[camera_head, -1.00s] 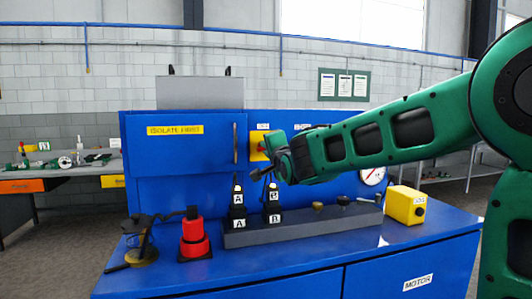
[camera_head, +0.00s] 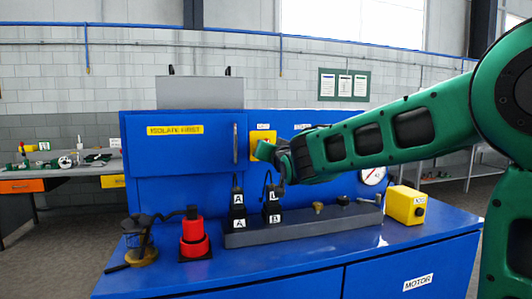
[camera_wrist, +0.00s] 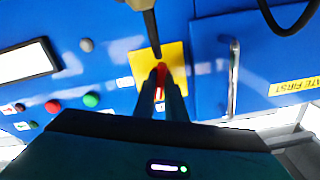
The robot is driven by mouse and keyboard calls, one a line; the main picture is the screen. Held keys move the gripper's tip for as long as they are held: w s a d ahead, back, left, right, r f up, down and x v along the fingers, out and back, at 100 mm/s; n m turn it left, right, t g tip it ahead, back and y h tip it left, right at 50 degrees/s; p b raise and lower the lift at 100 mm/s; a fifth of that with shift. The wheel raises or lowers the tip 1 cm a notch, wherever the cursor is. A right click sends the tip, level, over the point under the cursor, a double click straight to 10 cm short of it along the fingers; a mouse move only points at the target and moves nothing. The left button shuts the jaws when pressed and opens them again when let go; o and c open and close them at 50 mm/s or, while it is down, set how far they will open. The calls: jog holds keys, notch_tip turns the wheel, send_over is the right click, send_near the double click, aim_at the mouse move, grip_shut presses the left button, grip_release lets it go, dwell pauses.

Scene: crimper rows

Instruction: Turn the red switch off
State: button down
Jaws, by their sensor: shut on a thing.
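The red switch (camera_wrist: 161,74) is a small red handle on a yellow plate (camera_wrist: 175,54) on the blue panel. In the wrist view it shows between the two dark fingers of my gripper (camera_wrist: 161,92), which are shut on it. In the head view the yellow plate (camera_head: 263,134) shows above my gripper (camera_head: 264,151), and the red handle is hidden behind the gripper. I cannot tell the switch's exact setting.
A grey rail (camera_head: 290,231) with black A and B blocks (camera_head: 272,206) stands below my gripper. A red and black stack (camera_head: 194,240), a wire stand (camera_head: 142,246) and a yellow box (camera_head: 405,205) stand on the blue bench. A door handle (camera_head: 235,143) is left of the switch.

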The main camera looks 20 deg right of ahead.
jog(key=shift+f+n, duration=0.2)
jog(key=shift+n, duration=0.75)
jog(key=shift+f+n, duration=0.2)
jog(key=shift+n, duration=0.75)
jog(key=c, duration=1.8)
grip_release()
jog(key=shift+r, duration=0.2)
jog(key=shift+s, duration=0.1)
jog(key=s, duration=1)
jog(key=shift+s, duration=0.25)
